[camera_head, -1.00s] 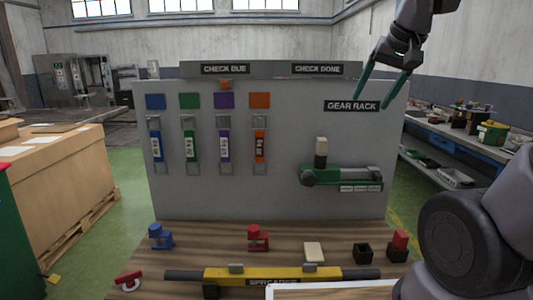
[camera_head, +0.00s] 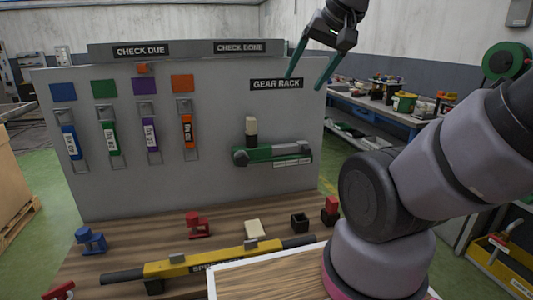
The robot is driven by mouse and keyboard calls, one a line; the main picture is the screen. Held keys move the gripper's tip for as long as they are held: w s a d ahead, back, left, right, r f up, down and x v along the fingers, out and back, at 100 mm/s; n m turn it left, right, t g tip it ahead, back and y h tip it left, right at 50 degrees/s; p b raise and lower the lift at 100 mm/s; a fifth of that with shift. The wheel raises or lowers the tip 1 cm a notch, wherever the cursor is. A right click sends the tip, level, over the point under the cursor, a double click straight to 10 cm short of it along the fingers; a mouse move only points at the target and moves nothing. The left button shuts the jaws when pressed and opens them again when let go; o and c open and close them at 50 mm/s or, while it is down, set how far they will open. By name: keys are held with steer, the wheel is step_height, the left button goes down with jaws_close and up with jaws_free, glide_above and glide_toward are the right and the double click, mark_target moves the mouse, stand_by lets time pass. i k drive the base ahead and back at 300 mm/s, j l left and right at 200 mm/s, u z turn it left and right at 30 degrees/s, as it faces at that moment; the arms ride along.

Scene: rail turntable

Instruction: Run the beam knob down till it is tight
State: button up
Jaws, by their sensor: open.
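The yellow spreader beam (camera_head: 205,262) with black ends lies across the front of the wooden bench. Grey blocks (camera_head: 250,245) sit on top of it; I cannot tell whether one is the beam knob. A red clamp-like piece (camera_head: 197,224) and a blue one (camera_head: 91,240) stand on the bench behind the beam. My gripper (camera_head: 303,82) hangs high at the top, fingers spread and empty, in front of the grey board near the GEAR RACK sign. It is well above the bench and far from the beam.
The grey board (camera_head: 215,120) stands behind the bench with coloured tags and a green gear rack (camera_head: 268,153). A cream block (camera_head: 253,229), a black socket (camera_head: 300,223) and a red-topped black block (camera_head: 331,210) stand on the bench. A white-edged tray (camera_head: 212,288) is at the front.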

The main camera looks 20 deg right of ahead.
mark_target(242, 159)
steer(key=k+j, duration=0.1)
steer(key=j, duration=0.3)
steer(key=k+j, duration=0.1)
steer(key=j, duration=0.3)
steer(key=k+j, duration=0.1)
steer(key=j, duration=0.25)
steer(key=k+j, duration=0.1)
steer(key=j, duration=0.3)
steer(key=z, duration=0.05)
